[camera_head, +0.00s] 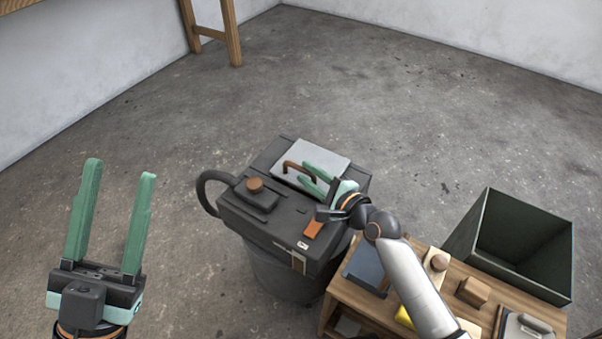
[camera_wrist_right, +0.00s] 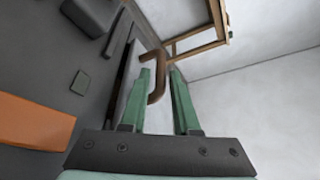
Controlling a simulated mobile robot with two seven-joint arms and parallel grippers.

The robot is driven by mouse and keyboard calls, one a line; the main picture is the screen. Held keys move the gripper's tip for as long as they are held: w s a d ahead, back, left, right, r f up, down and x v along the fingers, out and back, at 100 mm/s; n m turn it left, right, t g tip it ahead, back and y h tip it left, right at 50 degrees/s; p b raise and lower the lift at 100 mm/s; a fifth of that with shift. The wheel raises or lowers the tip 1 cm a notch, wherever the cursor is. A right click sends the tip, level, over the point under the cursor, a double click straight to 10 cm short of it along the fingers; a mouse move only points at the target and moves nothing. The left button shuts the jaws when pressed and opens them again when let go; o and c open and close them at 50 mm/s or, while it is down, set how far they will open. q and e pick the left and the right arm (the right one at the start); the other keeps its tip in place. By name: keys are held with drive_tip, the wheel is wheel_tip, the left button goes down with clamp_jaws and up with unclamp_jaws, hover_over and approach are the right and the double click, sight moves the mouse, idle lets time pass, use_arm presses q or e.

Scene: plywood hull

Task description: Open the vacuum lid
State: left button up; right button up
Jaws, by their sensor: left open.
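The vacuum (camera_head: 262,222) is a dark grey box-topped unit on a round drum, standing on the floor in the middle of the head view. Its light grey lid (camera_head: 328,155) lies flat on top and looks closed. A brown curved handle (camera_head: 297,166) rises from the lid. My right gripper (camera_head: 315,173) is at the near end of the handle, its green fingers apart. In the right wrist view the handle (camera_wrist_right: 157,82) shows between the two open fingers; contact cannot be told. My left gripper (camera_head: 120,169) is open and empty, to the left of the vacuum.
A black hose (camera_head: 205,190) loops at the vacuum's left side. A wooden table (camera_head: 345,298) with several small items stands at the lower right, with a dark green open bin (camera_head: 515,240) on it or beside it. Floor behind the vacuum is clear.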

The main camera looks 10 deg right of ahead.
sight(311, 160)
drive_tip(key=shift+b+x, duration=0.45)
drive_tip(key=shift+x, duration=1.1)
clamp_jaws()
